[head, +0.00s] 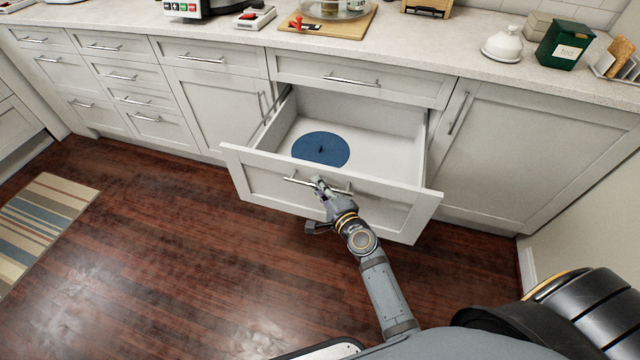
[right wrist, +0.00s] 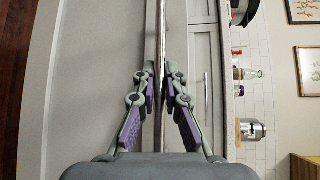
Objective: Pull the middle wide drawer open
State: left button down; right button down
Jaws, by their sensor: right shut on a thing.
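The middle wide drawer (head: 395,205) stands far out from the white cabinet, below a shut, shallower drawer (head: 350,80). Its inside shows, with a round blue thing (head: 320,148) lying on the drawer floor. My right gripper (head: 318,183) is at the drawer's front, shut on its bar handle (head: 300,182). In the right wrist view the handle bar (right wrist: 161,50) runs between the two fingers (right wrist: 161,88), which close on it from both sides. My left gripper is not in view.
Shut drawers and doors (head: 220,110) lie to the left, and a shut cabinet door (head: 520,150) to the right. The counter (head: 440,50) above holds a green tea box (head: 563,45), a white lidded pot (head: 502,44) and a wooden board (head: 325,27). A striped rug (head: 45,220) lies on the open wooden floor.

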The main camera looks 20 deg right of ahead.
jog(key=shift+s, duration=0.1)
jog(key=c, duration=1.4)
grip_release()
jog(key=shift+s, duration=0.2)
jog(key=v, duration=1.1)
jog(key=shift+s, duration=0.3)
